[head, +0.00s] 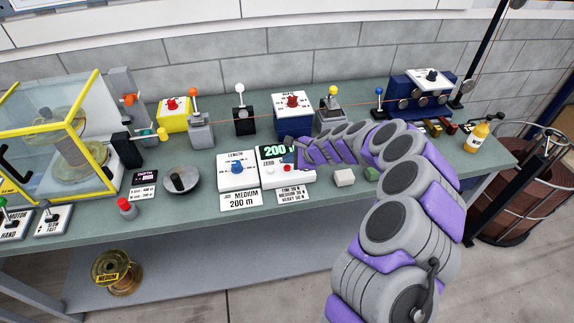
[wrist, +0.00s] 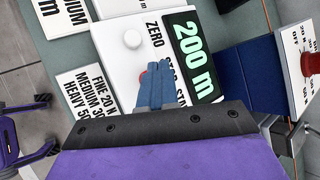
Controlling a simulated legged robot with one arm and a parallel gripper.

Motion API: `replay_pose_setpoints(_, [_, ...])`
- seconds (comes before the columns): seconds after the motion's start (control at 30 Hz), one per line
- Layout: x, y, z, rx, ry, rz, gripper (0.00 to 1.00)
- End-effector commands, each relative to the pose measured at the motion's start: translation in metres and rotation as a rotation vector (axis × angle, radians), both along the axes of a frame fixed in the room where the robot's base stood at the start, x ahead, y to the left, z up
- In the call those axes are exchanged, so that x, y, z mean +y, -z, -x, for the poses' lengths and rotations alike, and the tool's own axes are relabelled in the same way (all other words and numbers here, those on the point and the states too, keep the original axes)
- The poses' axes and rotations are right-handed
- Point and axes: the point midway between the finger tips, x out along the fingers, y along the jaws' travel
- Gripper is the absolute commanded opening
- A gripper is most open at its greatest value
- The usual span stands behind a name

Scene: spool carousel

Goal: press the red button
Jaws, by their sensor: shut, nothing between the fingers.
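A white counter box (head: 304,177) on the bench carries a green "200" display (head: 275,150), a white button (head: 270,170) and a small red button (head: 287,168). The wrist view shows the display (wrist: 194,55) reading "200 m", the white button (wrist: 132,39) and a sliver of the red button (wrist: 143,77). My gripper (head: 299,152) reaches in from the right beside the display. In the wrist view its blue fingers (wrist: 158,66) are together and empty, lying over the red button and hiding most of it. I cannot tell whether they touch it.
Left of the counter box is a white box with a blue knob (head: 237,168). Behind stands a blue box with a red knob (head: 292,101). A white block (head: 344,177) and a green block (head: 371,174) lie to the right. Another red-topped button (head: 125,205) stands at the front left.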

Motion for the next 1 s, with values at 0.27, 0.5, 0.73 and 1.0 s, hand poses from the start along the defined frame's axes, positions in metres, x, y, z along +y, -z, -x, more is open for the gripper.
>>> replay_pose_setpoints(0.27, [0.000,0.000,0.000,0.001,-0.001,0.000,0.00])
replay_pose_setpoints(0.5, [0.001,-0.018,0.000,-0.001,-0.001,0.000,0.00])
replay_pose_setpoints(0.73, [0.000,-0.039,0.000,-0.001,-0.001,0.000,0.00])
replay_pose_setpoints(1.0, [0.000,-0.050,0.000,0.000,0.000,0.000,0.00])
